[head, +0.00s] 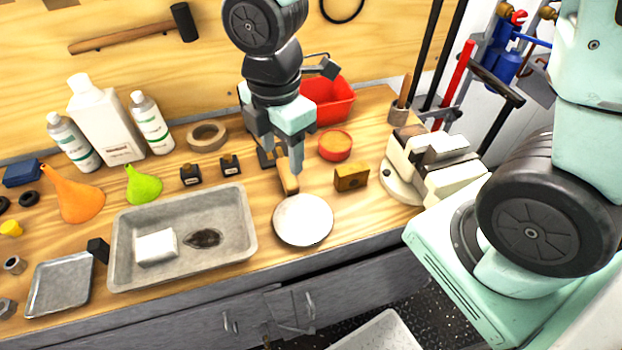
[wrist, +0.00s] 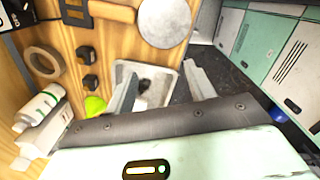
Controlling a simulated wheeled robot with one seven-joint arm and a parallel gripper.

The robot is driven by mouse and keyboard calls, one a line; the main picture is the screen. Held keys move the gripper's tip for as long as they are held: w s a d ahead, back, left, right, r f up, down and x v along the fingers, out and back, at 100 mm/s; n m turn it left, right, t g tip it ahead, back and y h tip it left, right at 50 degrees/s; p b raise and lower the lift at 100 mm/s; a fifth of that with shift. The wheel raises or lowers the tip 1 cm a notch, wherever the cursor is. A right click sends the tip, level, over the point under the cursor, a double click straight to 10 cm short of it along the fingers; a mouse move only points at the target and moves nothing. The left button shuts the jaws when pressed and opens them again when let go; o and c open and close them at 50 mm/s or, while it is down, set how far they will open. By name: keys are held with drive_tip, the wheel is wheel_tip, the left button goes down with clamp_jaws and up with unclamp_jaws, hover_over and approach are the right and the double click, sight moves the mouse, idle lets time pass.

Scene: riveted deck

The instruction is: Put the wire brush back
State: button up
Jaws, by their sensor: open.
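A wooden handle (head: 288,182), possibly the wire brush's, lies on the bench below my gripper (head: 281,160). It also shows at the top of the wrist view (wrist: 114,11). No bristles can be made out. In the wrist view my gripper (wrist: 160,72) has its fingers wide apart with nothing held between them. In the head view the fingers partly hide the handle and dark piece.
A white round plate (head: 302,220) sits just in front of the handle. A metal tray (head: 122,252) holds a white block and a dark piece. A wooden block (head: 351,178), red tin (head: 335,145), red bin (head: 328,100) and vise (head: 432,160) stand to the right.

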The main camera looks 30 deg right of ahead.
drive_tip(key=s+a+r+m, duration=0.1)
drive_tip(key=s+r+m, duration=0.3)
drive_tip(key=s+m, duration=0.8)
drive_tip(key=shift+r+m+y, duration=0.2)
drive_tip(key=shift+m+y, duration=0.1)
drive_tip(key=shift+m, duration=0.3)
